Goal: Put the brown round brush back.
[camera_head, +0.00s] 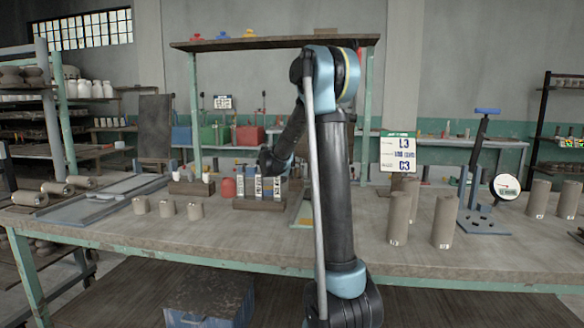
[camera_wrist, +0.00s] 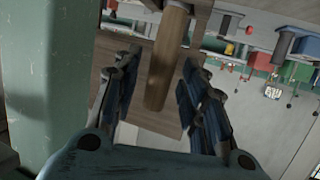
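In the wrist view, a brown round rod-like thing (camera_wrist: 166,62) lies between the two fingers of my gripper (camera_wrist: 160,62). It looks like the brown round brush, but its bristles are not clear. A gap shows between it and the left finger, and a narrower one on the right, so the fingers look open around it. A flat brown wooden surface (camera_wrist: 132,104) is behind it. In the head view, my gripper (camera_head: 268,160) is small and dark above the wooden holder (camera_head: 258,204); the brush cannot be made out there.
The holder bears several upright labelled items. A red dome (camera_head: 228,187) is close by. Tall clay cylinders (camera_head: 443,222) and a dial gauge (camera_head: 507,187) are right. A green post (camera_wrist: 62,70) stands close left in the wrist view.

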